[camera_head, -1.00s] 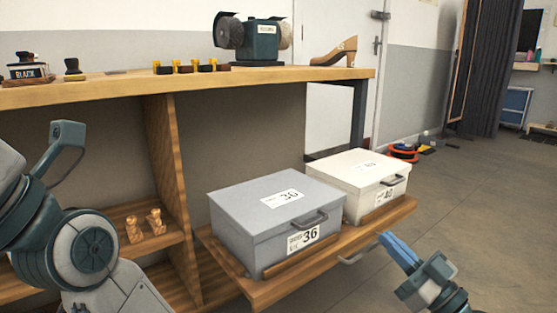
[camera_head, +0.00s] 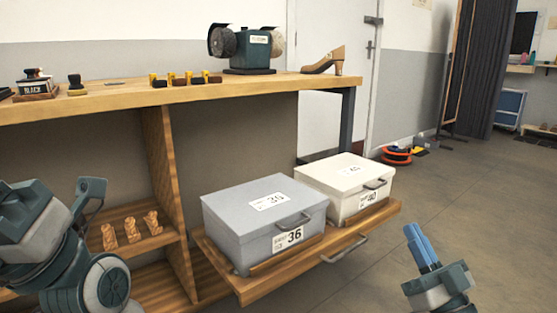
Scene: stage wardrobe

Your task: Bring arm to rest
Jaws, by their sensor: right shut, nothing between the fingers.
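My right gripper (camera_head: 419,243) is at the lower right, its blue fingers shut with nothing between them. It points up, to the right of the pulled-out wooden drawer (camera_head: 330,268) and apart from the drawer's metal handle (camera_head: 345,250). The drawer holds a grey box (camera_head: 240,235) labelled 36 and a white box (camera_head: 330,182) labelled 40, both with their lids closed. My left arm (camera_head: 70,240) shows at the lower left, in front of the bench. No left fingertips can be made out.
Wooden shoe forms (camera_head: 130,229) stand on the lower shelf. The floor (camera_head: 480,190) to the right is open.

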